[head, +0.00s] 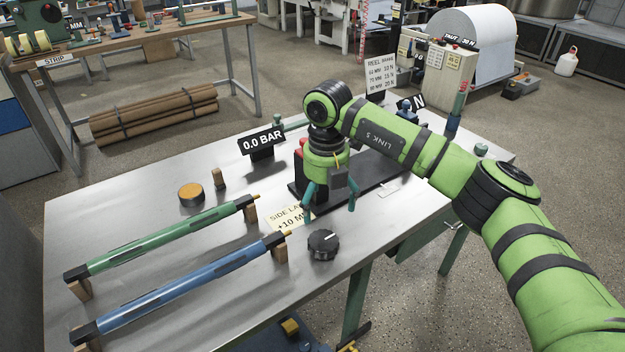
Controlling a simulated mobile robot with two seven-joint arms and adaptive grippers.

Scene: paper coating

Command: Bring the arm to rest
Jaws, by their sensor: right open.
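My right arm, green with black bands, comes in from the right edge of the head view and bends down over the workbench (150,215). My right gripper (330,208) is open, its two teal fingers spread and pointing down beside the front end of a black base plate (388,172). I see nothing between the fingers. Part of a red and black device (297,182) shows behind the gripper, and the wrist hides the rest. My left gripper is not in view.
A black knob (323,244) sits near the bench's front edge. A green roller (165,238) and a blue roller (185,287) lie on supports at left. A "0.0 BAR" display (262,142) stands behind. The bench's left rear surface is mostly clear.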

